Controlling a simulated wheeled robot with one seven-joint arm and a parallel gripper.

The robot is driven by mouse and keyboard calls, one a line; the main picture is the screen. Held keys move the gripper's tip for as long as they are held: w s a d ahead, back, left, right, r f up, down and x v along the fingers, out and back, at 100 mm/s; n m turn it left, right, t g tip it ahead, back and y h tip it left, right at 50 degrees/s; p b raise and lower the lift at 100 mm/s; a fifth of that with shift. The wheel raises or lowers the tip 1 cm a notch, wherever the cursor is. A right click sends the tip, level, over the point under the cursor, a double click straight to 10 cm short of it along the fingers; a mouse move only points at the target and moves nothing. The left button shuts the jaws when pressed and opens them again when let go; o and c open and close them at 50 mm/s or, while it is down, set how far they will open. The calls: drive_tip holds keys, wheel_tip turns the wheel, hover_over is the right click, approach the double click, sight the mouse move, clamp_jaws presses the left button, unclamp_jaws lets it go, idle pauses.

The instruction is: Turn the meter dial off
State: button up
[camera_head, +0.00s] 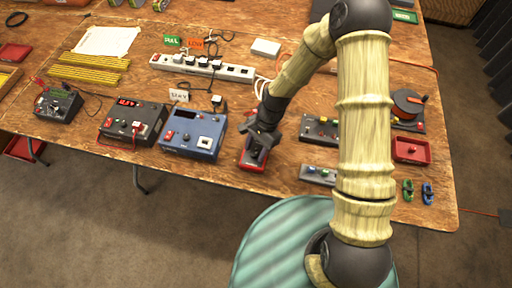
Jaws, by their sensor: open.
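A small red-edged device (251,165), which looks like a hand-held meter, lies near the front edge of the wooden table. My gripper (258,146) is right over its upper part, pointing down, with its jaws open. The gripper hides most of the device's face, so I cannot see the dial or its setting. Whether the fingers touch the dial or straddle it is too small to tell.
A blue charger box (194,137) stands just left of my gripper, and a black one with a red display (132,122) further left. A white power strip (202,67) lies behind. Dark boxes (318,129) and a red tray (412,150) are on the right.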

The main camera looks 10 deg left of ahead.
clamp_jaws()
